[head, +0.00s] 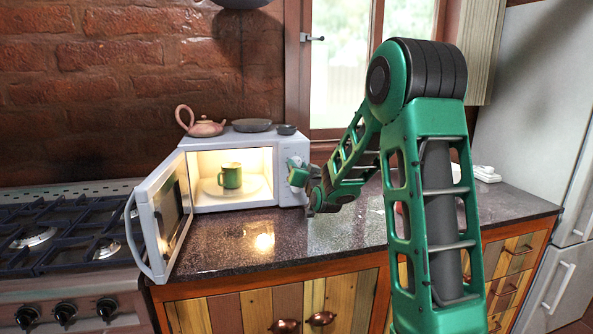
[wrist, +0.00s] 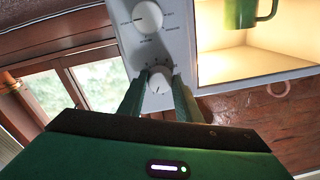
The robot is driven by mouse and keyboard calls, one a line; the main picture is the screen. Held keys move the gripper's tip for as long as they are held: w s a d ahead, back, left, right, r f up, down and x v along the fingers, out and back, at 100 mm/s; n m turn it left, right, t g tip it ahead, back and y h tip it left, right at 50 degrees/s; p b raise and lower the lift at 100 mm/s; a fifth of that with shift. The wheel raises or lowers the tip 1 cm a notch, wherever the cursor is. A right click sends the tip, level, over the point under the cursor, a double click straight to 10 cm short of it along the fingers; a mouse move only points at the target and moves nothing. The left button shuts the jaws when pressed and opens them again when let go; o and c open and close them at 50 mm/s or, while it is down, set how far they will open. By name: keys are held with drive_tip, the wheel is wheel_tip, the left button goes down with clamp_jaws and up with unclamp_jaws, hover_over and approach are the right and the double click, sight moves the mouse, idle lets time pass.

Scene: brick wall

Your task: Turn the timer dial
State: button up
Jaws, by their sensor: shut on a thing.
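The white microwave (head: 284,143) stands on the counter with its door (head: 163,215) swung open to the left. Its control panel (wrist: 158,48) carries two white round dials in the wrist view. My gripper (head: 297,176) is at this panel, right of the lit cavity. In the wrist view my gripper (wrist: 159,88) has a finger on each side of one dial (wrist: 159,80) and is shut on it. The other dial (wrist: 148,17) is free, farther up in that picture. Labels are too small to read. In the head view my gripper hides the dials.
A green mug (head: 230,176) is inside the microwave. A pink teapot (head: 201,122), a dark plate (head: 252,125) and a small bowl (head: 287,130) sit on top. The gas stove (head: 70,229) is at left. The counter (head: 290,238) in front is clear.

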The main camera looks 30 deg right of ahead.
drive_tip(key=o, duration=1)
drive_tip(key=shift+o, duration=0.2)
drive_tip(key=v, duration=1)
drive_tip(key=shift+s+a, duration=0.25)
drive_tip(key=shift+s, duration=0.05)
drive_tip(key=shift+f, duration=0.15)
